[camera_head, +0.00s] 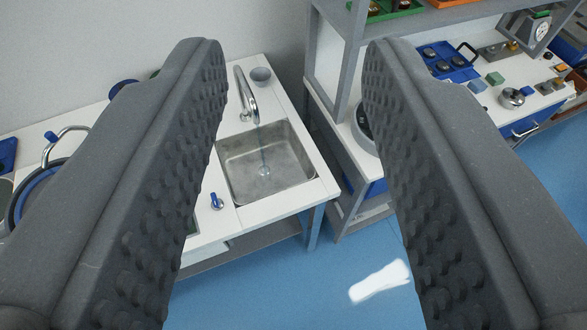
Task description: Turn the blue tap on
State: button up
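My gripper (295,55) is open and empty, its two dark studded fingers far apart in the foreground. A small tap with a blue handle (215,200) stands on the white counter at the sink's front left corner, just right of my left finger in the picture and well beyond it. The steel sink (308,172) has a curved chrome spout (250,96) at its back. A faint thin streak runs from the spout towards the drain; I cannot tell whether it is water. Another blue-handled part (50,137) shows by a chrome loop at the far left.
A small grey bowl (261,75) stands behind the sink. A grey shelf unit (330,85) rises to the right, with a blue tray (449,62) and small blocks on its worktop. The blue floor (300,285) is open in front, with a white patch on it.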

aim_at(215, 203)
jog(key=z, duration=0.2)
jog(key=i, duration=0.4)
jog(key=z, duration=0.1)
jog(key=k, duration=1.55)
jog(key=u, duration=0.65)
jog(key=i, duration=0.9)
jog(key=z, duration=0.05)
